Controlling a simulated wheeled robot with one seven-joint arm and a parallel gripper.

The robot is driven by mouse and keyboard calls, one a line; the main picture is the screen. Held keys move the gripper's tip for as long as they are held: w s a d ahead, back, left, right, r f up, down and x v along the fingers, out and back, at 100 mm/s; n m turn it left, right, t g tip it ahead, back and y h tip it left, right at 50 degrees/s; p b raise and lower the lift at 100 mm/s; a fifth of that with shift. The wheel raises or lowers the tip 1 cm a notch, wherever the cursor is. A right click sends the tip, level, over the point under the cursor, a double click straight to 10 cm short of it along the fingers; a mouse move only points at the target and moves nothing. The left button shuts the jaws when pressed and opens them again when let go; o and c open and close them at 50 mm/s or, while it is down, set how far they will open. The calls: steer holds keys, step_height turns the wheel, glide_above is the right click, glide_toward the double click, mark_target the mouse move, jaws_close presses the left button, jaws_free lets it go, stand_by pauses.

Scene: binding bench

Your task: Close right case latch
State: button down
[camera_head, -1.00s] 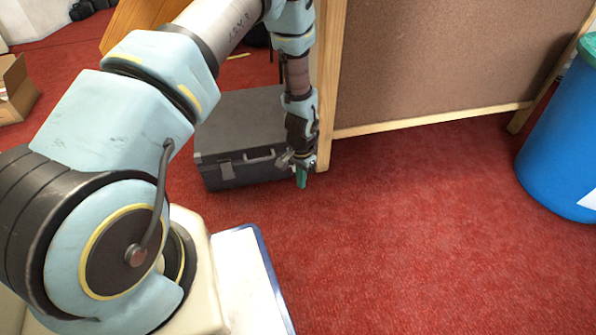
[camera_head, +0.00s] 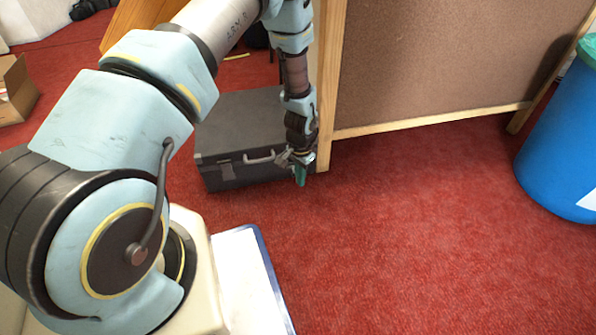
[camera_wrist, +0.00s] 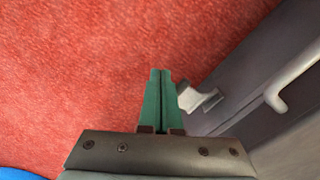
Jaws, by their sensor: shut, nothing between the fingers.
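The dark grey case (camera_head: 240,125) stands shut-lidded on the red carpet, with its front face toward me. Its left latch (camera_head: 227,171) and its handle (camera_head: 262,158) show on the front. In the wrist view the right latch (camera_wrist: 198,98) is a light grey tab that sticks out from the case front (camera_wrist: 250,85), and the handle (camera_wrist: 285,90) is to its right. My gripper (camera_head: 301,178) is at the case's front right corner. In the wrist view its green fingers (camera_wrist: 160,75) are together and empty, just left of the latch tab. I cannot tell whether they touch it.
A wooden-framed brown board (camera_head: 440,70) stands right of the case, its post (camera_head: 328,90) close to my gripper. A blue bin (camera_head: 560,140) is at the far right. A cardboard box (camera_head: 15,90) lies at left. Open carpet (camera_head: 400,220) lies in front.

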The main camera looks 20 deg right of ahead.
steer(key=shift+w+d+r+p, duration=0.1)
steer(key=shift+w+r+p, duration=0.2)
steer(key=shift+w+r, duration=0.2)
steer(key=shift+w, duration=0.15)
steer(key=s+r+p, duration=0.4)
steer(key=r+p, duration=0.4)
steer(key=shift+a, duration=0.25)
stand_by(1.1)
steer(key=shift+w+r, duration=0.1)
